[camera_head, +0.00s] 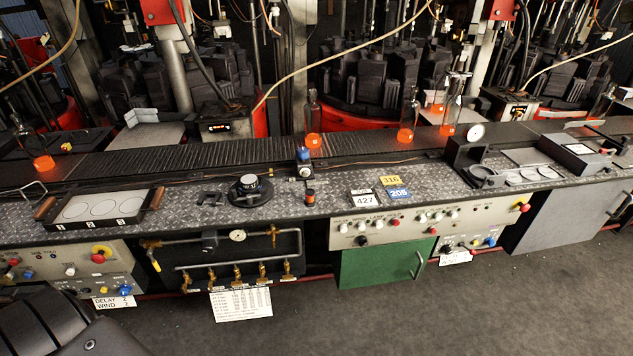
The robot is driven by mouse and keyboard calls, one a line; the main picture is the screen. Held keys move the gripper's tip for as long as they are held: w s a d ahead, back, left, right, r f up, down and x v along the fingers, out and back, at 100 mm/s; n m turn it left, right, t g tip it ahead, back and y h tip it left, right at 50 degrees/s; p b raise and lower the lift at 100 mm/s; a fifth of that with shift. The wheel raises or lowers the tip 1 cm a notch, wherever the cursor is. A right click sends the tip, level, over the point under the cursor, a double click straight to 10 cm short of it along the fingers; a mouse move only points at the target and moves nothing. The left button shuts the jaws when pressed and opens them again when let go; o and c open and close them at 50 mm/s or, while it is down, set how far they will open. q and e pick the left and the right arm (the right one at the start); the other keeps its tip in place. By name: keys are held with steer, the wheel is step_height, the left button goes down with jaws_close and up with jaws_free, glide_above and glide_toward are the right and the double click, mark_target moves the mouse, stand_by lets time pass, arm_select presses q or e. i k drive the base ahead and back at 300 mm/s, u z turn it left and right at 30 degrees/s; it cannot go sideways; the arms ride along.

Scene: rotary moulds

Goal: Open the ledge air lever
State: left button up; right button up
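No part is plainly marked as the ledge air lever. A small valve-like fitting with a blue top (303,155) stands upright on the back of the ledge, joined to a thin copper line; it is too small to tell its lever position. Below the ledge front, a brass pipe manifold (205,240) carries a round gauge (237,235) and several brass valves. A yellow lever handle (155,264) hangs downward at the manifold's left end. Neither gripper is in view; a dark rounded part of mine fills the lower left corner.
Orange-hot bottles (313,130) stand on the conveyor behind. Control panels and a green cabinet (385,264) front it. The floor (420,320) is clear.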

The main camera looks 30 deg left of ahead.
mark_target(149, 253)
steer(key=u, duration=1.6)
